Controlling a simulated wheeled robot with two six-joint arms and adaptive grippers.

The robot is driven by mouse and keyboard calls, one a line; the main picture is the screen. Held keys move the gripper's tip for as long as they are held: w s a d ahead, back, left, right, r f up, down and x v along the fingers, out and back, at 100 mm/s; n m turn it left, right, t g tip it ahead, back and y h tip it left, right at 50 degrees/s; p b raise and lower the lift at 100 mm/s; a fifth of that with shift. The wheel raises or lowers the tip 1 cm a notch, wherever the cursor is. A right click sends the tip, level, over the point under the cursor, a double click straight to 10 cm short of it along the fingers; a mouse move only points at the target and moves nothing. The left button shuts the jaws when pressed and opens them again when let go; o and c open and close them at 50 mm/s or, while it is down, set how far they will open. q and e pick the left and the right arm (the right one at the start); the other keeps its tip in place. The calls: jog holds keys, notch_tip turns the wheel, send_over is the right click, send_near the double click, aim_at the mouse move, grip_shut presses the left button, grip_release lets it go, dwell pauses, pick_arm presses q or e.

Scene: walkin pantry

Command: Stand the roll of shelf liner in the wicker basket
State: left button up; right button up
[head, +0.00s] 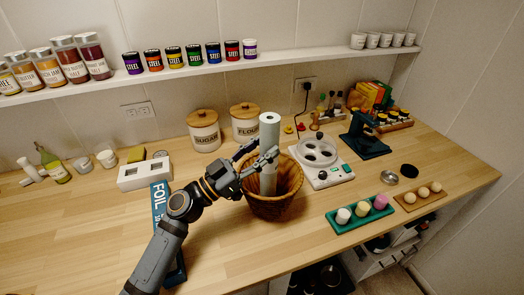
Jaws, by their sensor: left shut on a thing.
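The roll of shelf liner (269,130) is a pale grey-green tube standing upright, its top end showing above my gripper. The wicker basket (273,207) is brown and round, on the wooden counter. My left gripper (268,160) is shut on the roll at about its middle, above the basket's near left rim. The lower part of the roll is inside the basket's opening as seen from here. The basket's front wall hides the roll's bottom end, so I cannot tell whether it touches the basket floor. My right gripper is not in view.
A white appliance with a clear bowl (318,152) stands close right of the basket. Sugar (204,133) and flour (245,122) canisters stand behind. A blue foil box (160,205) lies left, partly under my arm. A green tray (361,213) sits near the front edge.

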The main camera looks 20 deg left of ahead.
aim_at(262, 120)
pick_arm(q)
jog(key=shift+f, duration=0.1)
jog(key=o, duration=1.3)
jog(key=shift+o, duration=0.2)
notch_tip(262, 120, up, 10)
dwell(0.4)
